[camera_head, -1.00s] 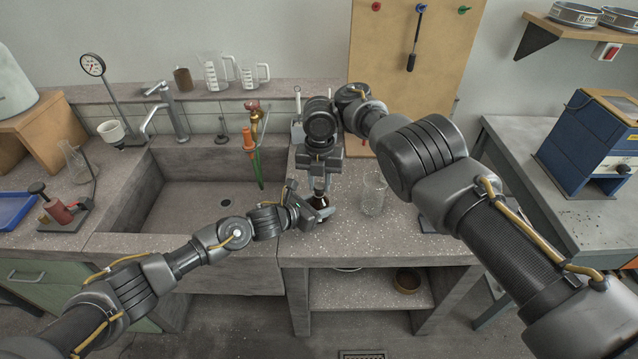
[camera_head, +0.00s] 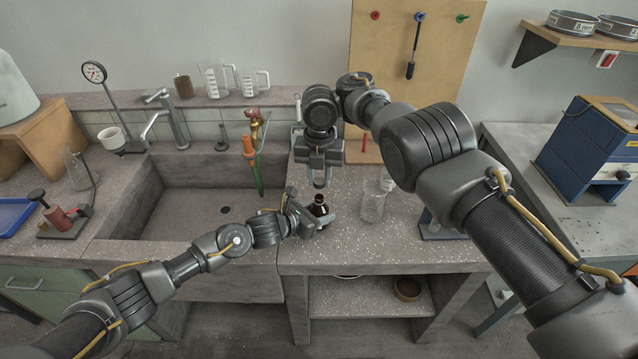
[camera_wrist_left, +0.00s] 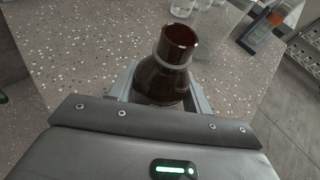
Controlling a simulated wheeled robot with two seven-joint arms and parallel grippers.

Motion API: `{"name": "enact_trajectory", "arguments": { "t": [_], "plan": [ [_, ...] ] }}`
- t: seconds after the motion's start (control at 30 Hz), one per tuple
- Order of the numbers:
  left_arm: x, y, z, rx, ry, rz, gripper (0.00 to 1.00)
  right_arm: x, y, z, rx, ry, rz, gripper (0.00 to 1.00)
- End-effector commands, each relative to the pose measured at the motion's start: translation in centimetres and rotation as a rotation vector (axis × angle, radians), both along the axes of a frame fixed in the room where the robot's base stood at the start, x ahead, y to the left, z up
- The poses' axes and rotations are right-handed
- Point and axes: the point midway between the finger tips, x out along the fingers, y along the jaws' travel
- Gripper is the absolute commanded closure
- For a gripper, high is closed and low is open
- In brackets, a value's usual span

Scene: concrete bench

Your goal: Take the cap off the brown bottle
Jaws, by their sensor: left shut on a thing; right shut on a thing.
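The brown bottle (camera_head: 319,205) stands upright on the speckled bench to the right of the sink. It also shows in the left wrist view (camera_wrist_left: 160,78), where its neck is open at the top with no cap on it. My left gripper (camera_head: 315,219) is shut around the bottle's body, one finger on each side. My right gripper (camera_head: 319,182) points down just above the bottle, clear of its neck. It is shut on the cap, which is mostly hidden between the fingers.
A clear glass beaker (camera_head: 373,200) stands just right of the bottle. The sink (camera_head: 210,195) lies to the left, with a tap and a green hose near its right end. The bench front to the right is mostly clear.

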Motion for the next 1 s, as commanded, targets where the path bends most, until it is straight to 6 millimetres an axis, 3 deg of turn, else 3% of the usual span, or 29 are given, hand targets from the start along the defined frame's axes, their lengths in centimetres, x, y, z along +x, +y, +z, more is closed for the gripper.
{"name": "enact_trajectory", "arguments": {
  "t": [0.33,0.37,0.53,0.83,1.0],
  "plan": [
    [0.0,0.0,-0.1,0.001,0.001,0.000,1.00,0.0,-0.1,0.9,-0.001,-0.001,-0.001,1.00],
    [0.0,0.0,-0.1,0.001,0.001,0.000,0.47,0.0,-0.1,0.8,-0.001,-0.001,-0.001,1.00],
    [0.0,0.0,-0.1,0.001,0.001,0.000,0.26,0.0,-0.1,0.8,-0.001,-0.001,-0.001,1.00],
    [-0.1,0.1,0.0,0.000,0.000,0.000,0.26,0.0,-0.1,0.8,0.000,-0.001,-0.001,1.00],
    [-1.1,1.3,0.6,0.000,0.000,0.000,0.26,0.0,-0.1,0.6,0.000,-0.001,-0.001,1.00]
  ]
}}
